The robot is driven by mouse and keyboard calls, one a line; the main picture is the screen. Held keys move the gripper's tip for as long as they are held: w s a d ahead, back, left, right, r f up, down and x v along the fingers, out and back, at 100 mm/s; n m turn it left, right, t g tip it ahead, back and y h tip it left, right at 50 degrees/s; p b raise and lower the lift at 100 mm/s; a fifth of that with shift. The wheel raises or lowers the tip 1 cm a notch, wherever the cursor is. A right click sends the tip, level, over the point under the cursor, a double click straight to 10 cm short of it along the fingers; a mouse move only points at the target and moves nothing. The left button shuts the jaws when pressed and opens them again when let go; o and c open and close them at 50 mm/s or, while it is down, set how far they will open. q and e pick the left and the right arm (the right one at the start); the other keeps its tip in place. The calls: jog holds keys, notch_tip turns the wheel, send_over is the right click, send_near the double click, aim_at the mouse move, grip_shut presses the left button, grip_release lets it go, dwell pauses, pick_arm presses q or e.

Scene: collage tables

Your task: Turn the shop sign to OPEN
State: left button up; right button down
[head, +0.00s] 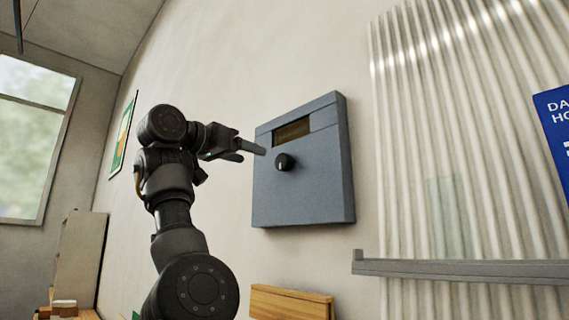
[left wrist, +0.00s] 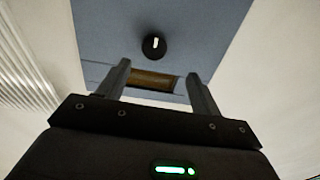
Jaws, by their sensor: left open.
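The sign looks like a blue-grey wall box (head: 300,196) with a dark amber window (head: 291,130) near its top; I cannot read any word in it. Below the window is a round black knob (head: 284,162) with a white mark. My left gripper (head: 250,153) is open and empty, in front of the box and left of the knob in the head view. In the left wrist view the box's face (left wrist: 200,30) appears inverted, with the knob (left wrist: 154,46) beyond the open fingers (left wrist: 158,70) and the window (left wrist: 152,80) between them. My right gripper is out of view.
A corrugated panel (head: 470,130) and a grey rail (head: 460,270) are right of the box. A wooden board (head: 291,303) is below it. A blue sign (head: 556,130) is at the right edge. A framed picture (head: 123,135) hangs on the wall at left.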

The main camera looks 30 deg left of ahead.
aim_at(280, 162)
pick_arm(q)
jog(key=p+x, duration=0.2)
jog(key=x, duration=0.1)
jog(key=p+x, duration=0.2)
jog(key=x, duration=0.1)
jog(key=p+x, duration=0.2)
jog(key=x, duration=0.1)
jog(key=shift+d+r, duration=0.3)
jog(key=shift+d, duration=0.1)
jog(key=shift+w+d+f+p, duration=0.2)
jog(key=shift+w+p, duration=0.2)
jog(key=shift+w, duration=0.2)
jog(key=shift+c, duration=0.5)
jog(key=c, duration=0.9)
